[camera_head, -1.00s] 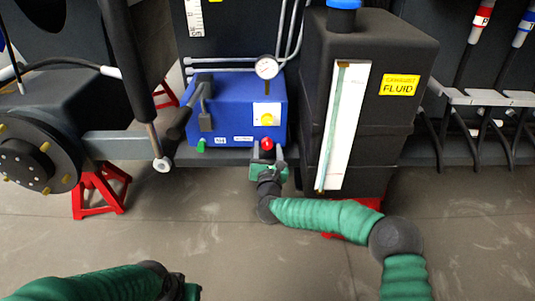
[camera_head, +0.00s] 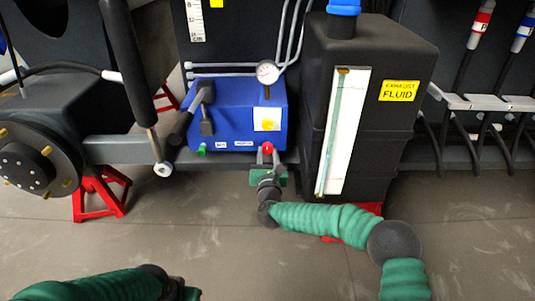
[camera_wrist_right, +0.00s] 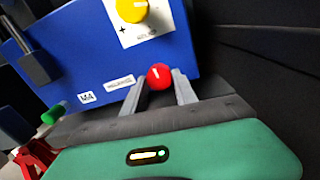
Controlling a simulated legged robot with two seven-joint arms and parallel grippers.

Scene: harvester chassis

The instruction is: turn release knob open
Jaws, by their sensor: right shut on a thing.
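A red knob (camera_head: 267,149) with a white mark sits low on the front of a blue box (camera_head: 222,115). In the right wrist view the red knob (camera_wrist_right: 159,76) stands between the two grey fingers of my right gripper (camera_wrist_right: 160,90), which is shut on it. In the head view my right gripper (camera_head: 268,165) is at the box's lower right corner, its fingers small and partly hidden. The knob's white mark is near upright in the wrist view. Only part of my left gripper (camera_head: 184,290) shows at the bottom edge; its fingers cannot be made out.
The blue box also has a yellow knob (camera_wrist_right: 132,9), a green knob (camera_head: 202,150), a black lever (camera_head: 206,105) and a gauge (camera_head: 267,73). A black exhaust fluid tank (camera_head: 400,115) stands close on the right. The floor in front is clear.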

